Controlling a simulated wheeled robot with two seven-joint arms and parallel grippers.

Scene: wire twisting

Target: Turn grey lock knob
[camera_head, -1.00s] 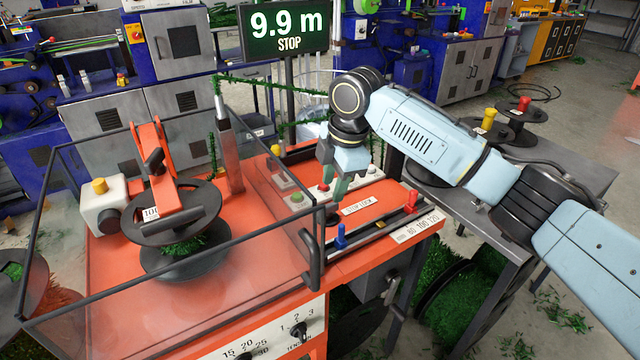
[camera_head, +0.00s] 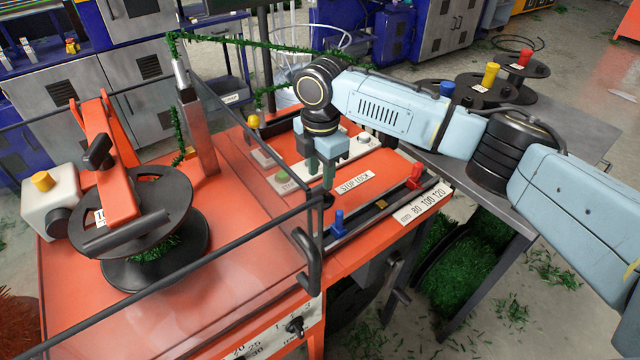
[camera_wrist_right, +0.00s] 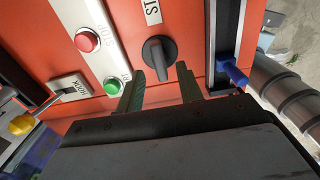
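The lock knob (camera_wrist_right: 158,54) is a dark grey round knob with a raised grip bar, on the orange machine top beside the STOP/LOCK label (camera_head: 355,182). In the head view the knob (camera_head: 328,200) sits just below my right fingertips and is partly hidden. My right gripper (camera_head: 326,184) points down over it. In the right wrist view the two green fingers (camera_wrist_right: 160,72) are apart, one toward each side of the knob, with nothing held. Contact with the knob cannot be told. My left gripper is in neither view.
A red button (camera_wrist_right: 87,40) and a green button (camera_wrist_right: 113,87) lie close to the fingers. A rail with a blue clamp (camera_head: 338,222) and a red clamp (camera_head: 415,176) runs alongside. A clear guard with a dark frame (camera_head: 262,232) stands left of the knob.

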